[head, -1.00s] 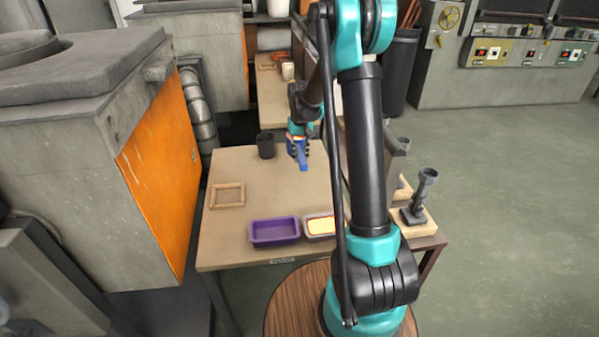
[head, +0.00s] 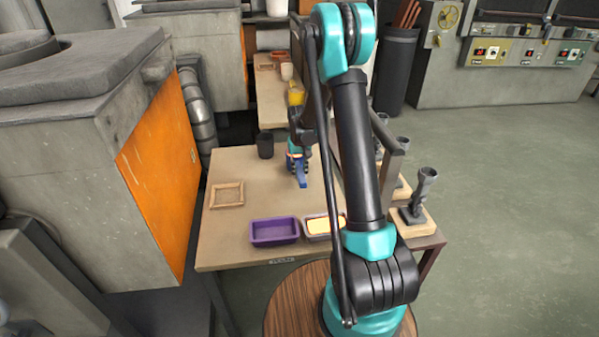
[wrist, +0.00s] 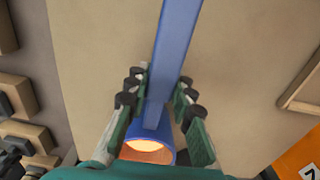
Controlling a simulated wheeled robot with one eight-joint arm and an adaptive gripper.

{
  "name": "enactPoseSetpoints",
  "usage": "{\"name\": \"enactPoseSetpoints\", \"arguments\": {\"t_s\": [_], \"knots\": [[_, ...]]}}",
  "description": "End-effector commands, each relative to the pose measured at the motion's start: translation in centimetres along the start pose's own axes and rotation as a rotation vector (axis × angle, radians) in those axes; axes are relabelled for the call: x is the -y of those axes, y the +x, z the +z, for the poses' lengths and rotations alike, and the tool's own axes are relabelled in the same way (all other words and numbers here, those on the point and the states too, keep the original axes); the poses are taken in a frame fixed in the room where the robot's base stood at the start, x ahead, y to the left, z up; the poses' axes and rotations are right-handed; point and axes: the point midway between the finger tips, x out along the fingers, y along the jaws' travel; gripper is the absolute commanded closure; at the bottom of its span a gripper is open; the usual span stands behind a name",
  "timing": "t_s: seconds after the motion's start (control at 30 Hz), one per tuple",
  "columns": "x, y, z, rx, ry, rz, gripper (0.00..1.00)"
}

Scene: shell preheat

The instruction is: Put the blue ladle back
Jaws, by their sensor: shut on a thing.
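The blue ladle (head: 302,182) is in my gripper (head: 298,164), over the middle of the tan table (head: 232,242). In the wrist view the ladle's flat handle (wrist: 177,45) runs up the picture between my fingers (wrist: 160,96). Its round cup (wrist: 150,147) is nearest the wrist and its inside looks pale orange. The fingers are shut on the ladle from both sides. In the head view, my gripper hides most of the cup. I cannot tell whether the ladle touches the table.
A dark cup (head: 265,145) stands at the back left. A wooden frame (head: 227,195) lies at the left. Dark holders on wooden blocks (head: 411,222) line the right. The table's centre-left is clear.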

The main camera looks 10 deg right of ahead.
Motion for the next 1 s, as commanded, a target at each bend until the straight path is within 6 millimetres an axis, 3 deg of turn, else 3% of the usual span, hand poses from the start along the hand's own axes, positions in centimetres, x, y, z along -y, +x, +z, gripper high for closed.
{"name": "enactPoseSetpoints", "arguments": {"t_s": [0.03,0.07,0.2,0.63,1.0], "knots": [[0.0,0.1,0.0,0.000,0.000,0.000,1.00],[0.0,0.2,0.0,0.000,0.000,0.000,0.75],[0.0,0.1,0.0,0.000,0.000,0.000,0.57],[0.0,-0.8,0.0,0.000,0.000,0.000,0.56],[0.0,-7.7,0.0,0.000,0.000,0.000,0.56]]}}
